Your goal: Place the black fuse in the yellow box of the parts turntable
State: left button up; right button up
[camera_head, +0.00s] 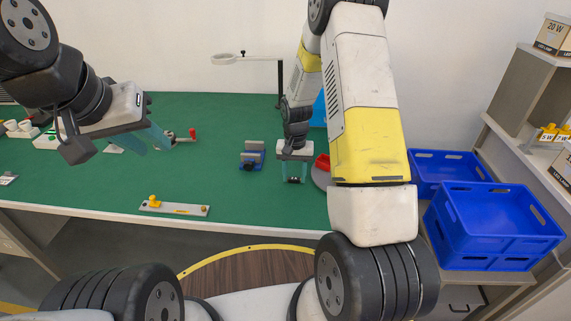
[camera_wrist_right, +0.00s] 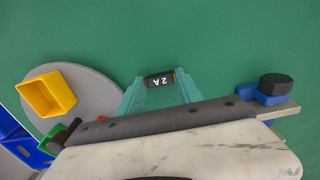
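The black fuse, marked "2 A", sits between the fingertips of my right gripper (camera_wrist_right: 161,82) in the right wrist view; both fingers appear to touch its ends. In the head view, the fuse (camera_head: 293,180) is low at the tips of the right gripper (camera_head: 293,177), over the green table. The parts turntable (camera_wrist_right: 98,88) is a grey disc left of the gripper in the wrist view. The yellow box (camera_wrist_right: 47,93) stands on it, open and apparently empty. In the head view my right arm hides the yellow box. My left gripper (camera_head: 148,140) is open and empty above the table.
A red box (camera_head: 322,163) shows beside my right gripper. A blue vise-like fixture (camera_head: 251,158) stands left of it. A plate with a yellow part (camera_head: 174,207) lies at the front. A red-handled device (camera_head: 182,137) is near my left gripper. Blue crates (camera_head: 490,225) stand right.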

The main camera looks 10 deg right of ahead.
aim_at(294, 178)
grip_shut()
jog(key=shift+r, duration=0.1)
jog(key=shift+r, duration=0.65)
notch_tip(294, 178, up, 2)
jog(key=shift+r, duration=0.15)
jog(key=s+a, duration=0.1)
jog(key=s, duration=0.4)
jog(key=s+a+r, duration=0.1)
jog(key=s+a, duration=0.1)
jog(key=s, duration=0.3)
jog(key=s+a, duration=0.1)
jog(key=s, duration=0.4)
jog(key=shift+a+r, duration=0.15)
jog(key=shift+a, duration=0.15)
jog(key=w+d+n, duration=0.1)
jog(key=w, duration=0.2)
jog(key=w+d+r+n, duration=0.1)
jog(key=w, duration=0.2)
jog(key=w+d+n, duration=0.1)
jog(key=w, duration=0.2)
jog(key=shift+w+d+r, duration=0.15)
jog(key=shift+w+r, duration=0.05)
jog(key=shift+w, duration=0.2)
